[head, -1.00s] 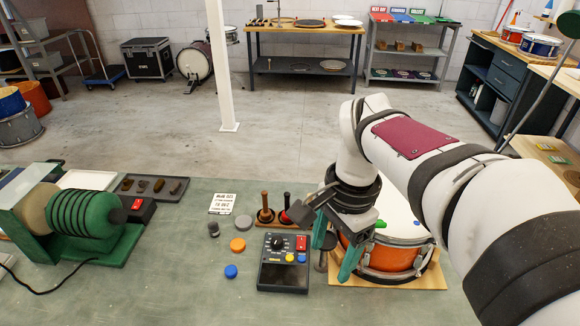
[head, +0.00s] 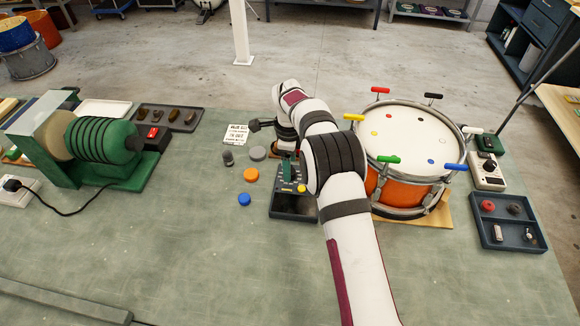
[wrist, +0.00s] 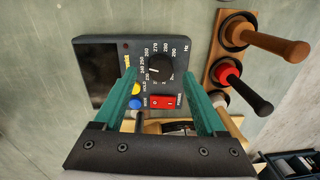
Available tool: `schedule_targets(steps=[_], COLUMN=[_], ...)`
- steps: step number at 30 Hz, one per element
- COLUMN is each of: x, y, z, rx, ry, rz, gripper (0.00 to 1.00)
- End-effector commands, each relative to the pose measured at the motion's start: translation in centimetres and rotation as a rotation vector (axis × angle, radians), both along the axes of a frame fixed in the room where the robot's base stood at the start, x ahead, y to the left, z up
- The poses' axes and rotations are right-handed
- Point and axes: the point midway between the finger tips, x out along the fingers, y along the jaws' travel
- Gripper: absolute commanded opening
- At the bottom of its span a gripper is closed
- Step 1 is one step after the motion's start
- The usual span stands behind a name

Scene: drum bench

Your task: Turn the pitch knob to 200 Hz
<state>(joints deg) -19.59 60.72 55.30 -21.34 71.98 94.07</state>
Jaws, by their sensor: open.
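The control box (wrist: 98,72) lies under my gripper and has a dark screen, a black pitch knob (wrist: 160,66) and a printed Hz scale. A light pointer mark shows at the knob's left side in the wrist view; its exact reading is too small to tell. My gripper (wrist: 159,75) is open, its two green fingers on either side of the knob in the picture; I cannot tell whether they touch it. In the head view the box (head: 292,213) is largely hidden by my arm, and the knob is not visible there.
The box also carries a red switch (wrist: 167,101), a yellow button (wrist: 136,89) and a blue button (wrist: 136,103). Handled tools stand in a wooden rack (wrist: 220,73) close on the right in the wrist view. An orange drum (head: 400,193) stands right of my arm.

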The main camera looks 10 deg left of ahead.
Motion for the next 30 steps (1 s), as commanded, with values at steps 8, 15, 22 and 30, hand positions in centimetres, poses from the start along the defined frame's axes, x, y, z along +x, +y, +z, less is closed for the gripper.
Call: schedule_targets(steps=[8,15,22,30], x=[0.1,0.1,0.1,0.1], y=[0.0,0.0,0.0,0.0], z=[-2.1,-2.1,-2.1,-2.1], rx=[0.001,0.001,0.001,0.001], ry=[0.000,-0.001,-0.001,0.000], rz=[0.001,0.001,0.001,0.001], gripper=[0.73,0.70,0.28,0.00])
